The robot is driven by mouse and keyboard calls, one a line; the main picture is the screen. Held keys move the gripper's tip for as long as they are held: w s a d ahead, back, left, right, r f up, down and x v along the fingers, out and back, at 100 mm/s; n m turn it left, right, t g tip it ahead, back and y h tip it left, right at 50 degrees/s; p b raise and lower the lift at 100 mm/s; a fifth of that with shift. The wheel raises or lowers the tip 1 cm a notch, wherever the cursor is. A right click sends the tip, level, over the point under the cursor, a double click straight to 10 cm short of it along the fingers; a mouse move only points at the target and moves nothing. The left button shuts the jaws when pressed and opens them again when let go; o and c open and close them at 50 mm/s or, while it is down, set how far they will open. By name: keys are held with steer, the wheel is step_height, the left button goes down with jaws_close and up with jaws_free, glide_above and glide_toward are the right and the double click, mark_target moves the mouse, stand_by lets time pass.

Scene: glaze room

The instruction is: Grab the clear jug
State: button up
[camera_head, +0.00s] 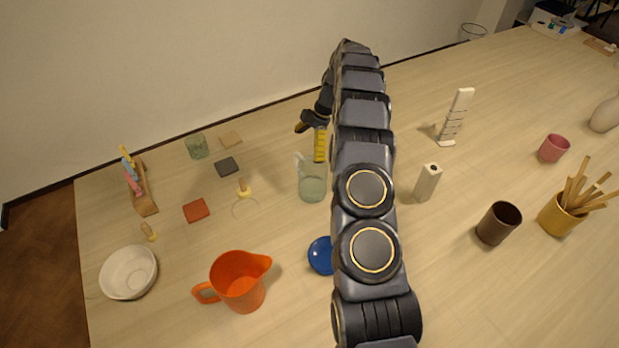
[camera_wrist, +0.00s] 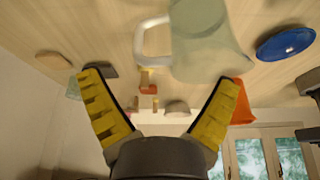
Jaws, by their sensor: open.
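The clear jug (camera_head: 312,188) stands upright on the table, pale greenish and see-through, with its handle toward the upper left. In the wrist view the jug (camera_wrist: 207,45) fills the upper middle, with its whitish handle (camera_wrist: 141,38) on its left side. My gripper (camera_head: 314,146) is just behind and above the jug's rim in the head view, close to it. In the wrist view my gripper (camera_wrist: 160,82) has its two yellow fingers spread wide with nothing held between them. The jug lies beyond the fingertips. My arm hides the area right of the jug.
A blue dish (camera_head: 320,256) and an orange pitcher (camera_head: 238,282) are in front of the jug. A pale block (camera_head: 427,183) stands to the right.

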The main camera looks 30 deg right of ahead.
mark_target(307, 175)
steer(key=x, duration=0.5)
steer(key=shift+w+a+f, duration=0.15)
steer(key=shift+w+f, duration=0.15)
steer(key=shift+w, duration=0.05)
steer(key=c, duration=1.2)
